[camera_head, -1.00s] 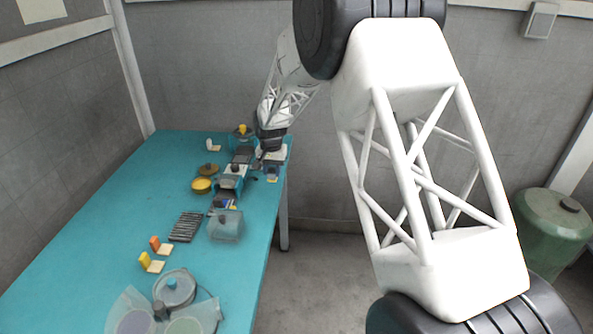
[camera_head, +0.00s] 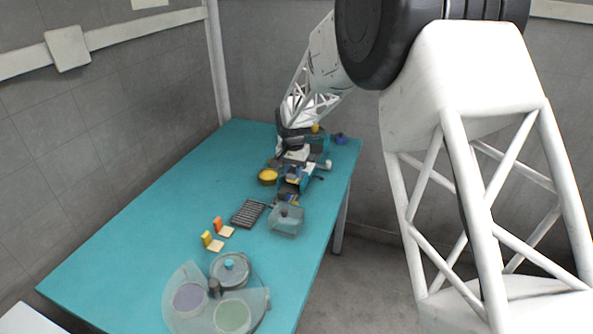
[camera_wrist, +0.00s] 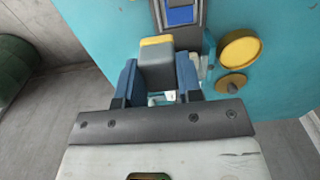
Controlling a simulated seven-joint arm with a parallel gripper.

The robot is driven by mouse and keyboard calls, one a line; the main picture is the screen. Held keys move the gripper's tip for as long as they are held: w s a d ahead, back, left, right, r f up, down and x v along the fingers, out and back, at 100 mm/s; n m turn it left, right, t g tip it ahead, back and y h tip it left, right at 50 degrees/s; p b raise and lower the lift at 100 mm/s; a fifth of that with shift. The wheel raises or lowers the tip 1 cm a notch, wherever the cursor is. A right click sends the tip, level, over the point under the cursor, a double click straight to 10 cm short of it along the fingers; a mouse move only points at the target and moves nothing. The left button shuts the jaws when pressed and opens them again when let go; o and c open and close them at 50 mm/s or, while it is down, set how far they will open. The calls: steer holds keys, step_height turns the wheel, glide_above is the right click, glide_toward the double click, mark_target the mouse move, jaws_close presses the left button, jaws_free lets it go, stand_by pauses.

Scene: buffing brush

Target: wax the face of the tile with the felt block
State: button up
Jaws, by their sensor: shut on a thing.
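My gripper (camera_wrist: 157,80) shows in the wrist view with its two blue fingers closed on a grey block with a yellow edge, apparently the felt block (camera_wrist: 156,55). A blue square face, apparently the tile (camera_wrist: 180,15), sits in a dark grey holder just beyond the block. The block appears apart from it in this view. In the head view my gripper (camera_head: 293,150) is over the fixtures at the table's far right; the block there is too small to make out. An open tin of yellow wax (camera_wrist: 240,48) stands right of the holder.
A brown disc (camera_wrist: 230,83) lies beside the tin. On the teal table (camera_head: 140,235) are a rack of dark rods (camera_head: 248,213), a clear box (camera_head: 286,220), small orange (camera_head: 218,224) and yellow (camera_head: 207,240) blocks, and a clear-covered disc stand (camera_head: 214,287). The table's left side is clear.

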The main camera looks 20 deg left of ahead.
steer(key=shift+f, duration=3.9)
steer(key=shift+a+f, duration=0.1)
steer(key=shift+a, duration=2.85)
steer(key=shift+d, duration=3.05)
steer(key=shift+r, duration=4.05)
steer(key=shift+f, duration=0.1)
